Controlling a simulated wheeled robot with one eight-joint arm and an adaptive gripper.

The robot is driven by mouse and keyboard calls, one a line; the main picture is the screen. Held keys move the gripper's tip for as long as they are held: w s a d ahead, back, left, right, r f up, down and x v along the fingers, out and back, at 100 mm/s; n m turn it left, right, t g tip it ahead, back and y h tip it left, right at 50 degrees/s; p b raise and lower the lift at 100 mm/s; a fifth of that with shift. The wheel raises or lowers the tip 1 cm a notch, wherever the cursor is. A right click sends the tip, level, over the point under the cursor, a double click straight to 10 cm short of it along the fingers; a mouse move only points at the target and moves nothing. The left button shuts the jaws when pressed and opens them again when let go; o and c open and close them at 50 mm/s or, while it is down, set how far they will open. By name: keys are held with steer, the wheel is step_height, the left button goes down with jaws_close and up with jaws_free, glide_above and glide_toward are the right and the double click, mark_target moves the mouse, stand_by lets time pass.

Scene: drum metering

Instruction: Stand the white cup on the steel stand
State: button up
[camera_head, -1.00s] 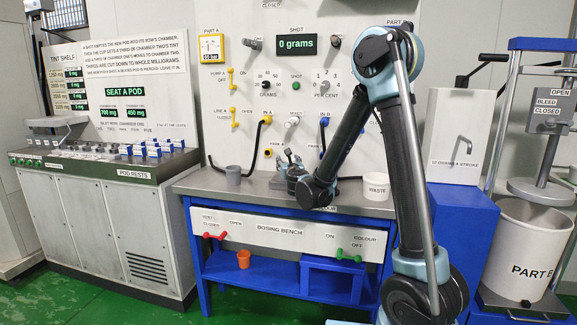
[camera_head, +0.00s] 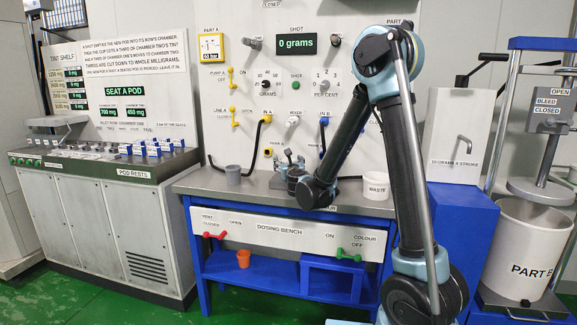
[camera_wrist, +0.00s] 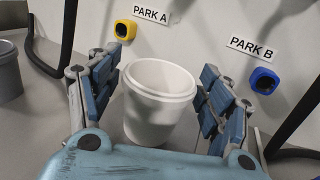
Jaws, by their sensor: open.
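The white cup (camera_wrist: 150,118) stands upright in the wrist view, between the two fingers of my gripper (camera_wrist: 160,80). It is open at the top and looks empty. The fingers are open on either side of it, with a visible gap at the left and right. In the head view my gripper (camera_head: 290,165) is over the back of the dosing bench, and I cannot make out the white cup there behind my arm. I cannot pick out the steel stand for certain in either view.
A grey cup (camera_head: 233,175) stands on the bench to the left; it also shows in the wrist view (camera_wrist: 8,75). A white waste pot (camera_head: 376,188) stands to the right. Black hoses and the yellow (camera_wrist: 125,30) and blue (camera_wrist: 264,80) park ports are on the panel behind.

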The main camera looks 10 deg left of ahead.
steer(key=v, duration=1.1)
steer(key=shift+s, duration=0.2)
steer(key=shift+d, duration=0.1)
